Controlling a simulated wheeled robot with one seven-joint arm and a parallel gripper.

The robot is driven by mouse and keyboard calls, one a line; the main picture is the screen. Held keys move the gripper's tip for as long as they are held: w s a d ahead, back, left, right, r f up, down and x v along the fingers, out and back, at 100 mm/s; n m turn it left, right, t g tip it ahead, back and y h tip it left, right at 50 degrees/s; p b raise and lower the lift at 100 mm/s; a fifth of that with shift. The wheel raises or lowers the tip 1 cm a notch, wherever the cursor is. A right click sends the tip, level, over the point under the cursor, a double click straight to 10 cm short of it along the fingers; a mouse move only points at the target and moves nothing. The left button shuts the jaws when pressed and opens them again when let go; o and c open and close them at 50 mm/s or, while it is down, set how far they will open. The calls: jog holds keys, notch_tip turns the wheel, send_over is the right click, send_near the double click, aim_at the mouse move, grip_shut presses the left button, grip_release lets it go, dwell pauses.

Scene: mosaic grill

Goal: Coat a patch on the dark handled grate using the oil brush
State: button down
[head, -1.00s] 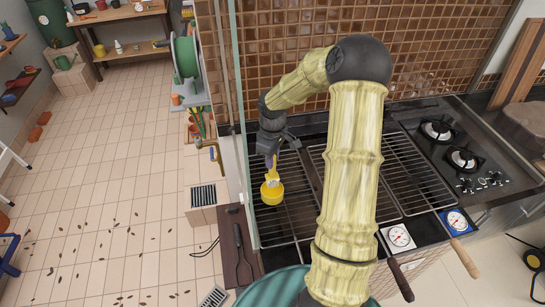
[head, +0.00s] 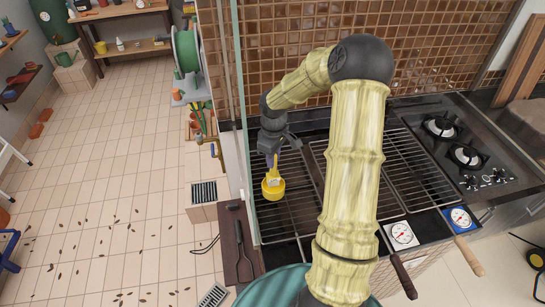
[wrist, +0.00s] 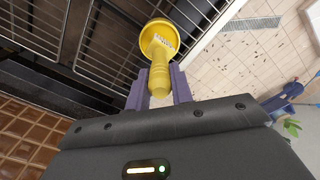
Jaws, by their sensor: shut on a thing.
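My gripper (head: 272,150) is shut on the yellow handle of the oil brush (head: 273,188). The brush points down over the left grating (head: 300,215), near its left side. In the wrist view the brush (wrist: 158,38) extends from between my purple fingers (wrist: 159,90), its round yellow head beside the grate bars. Its bristles are hidden, so I cannot tell whether it touches the bars. A dark handle (head: 402,277) sticks out at the front of the grill. The grating it joins is partly behind my arm, and I cannot see the join.
A light wooden handle (head: 468,257) sticks out by the right grating (head: 420,175). Two dial gauges (head: 402,234) sit at the front. A glass panel (head: 242,130) stands close left of the brush. Gas burners (head: 440,125) are at the right. A tiled wall (head: 300,60) is behind.

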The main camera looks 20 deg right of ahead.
jog(key=shift+f, duration=0.55)
dwell(1.4)
jog(key=shift+s, duration=0.15)
dwell(0.3)
